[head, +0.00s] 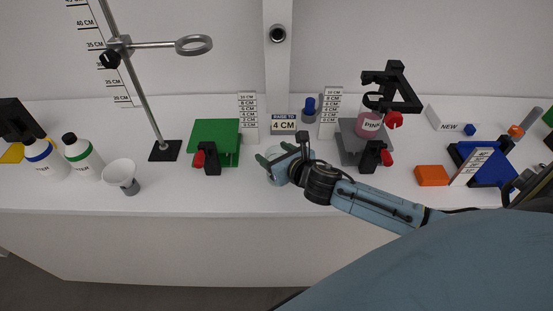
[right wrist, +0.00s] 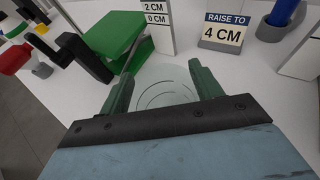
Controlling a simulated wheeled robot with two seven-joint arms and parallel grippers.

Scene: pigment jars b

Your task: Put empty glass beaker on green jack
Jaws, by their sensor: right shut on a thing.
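The empty glass beaker (right wrist: 165,88) is clear and stands between the two green fingers of my right gripper (right wrist: 160,85) in the right wrist view. In the head view the beaker (head: 275,172) is partly hidden by my right gripper (head: 276,164), which is shut on it. I cannot tell whether its base touches the table. The green jack (head: 215,137) stands just left of the gripper, with a black and red knob at its front. The green jack also shows at the upper left of the right wrist view (right wrist: 115,37); its top is bare. My left gripper is not in view.
A sign (head: 284,125) reads "RAISE TO 4 CM". A grey jack (head: 352,143) holds a pink jar (head: 369,124). An orange block (head: 432,175) and a blue jack (head: 490,170) are at right.

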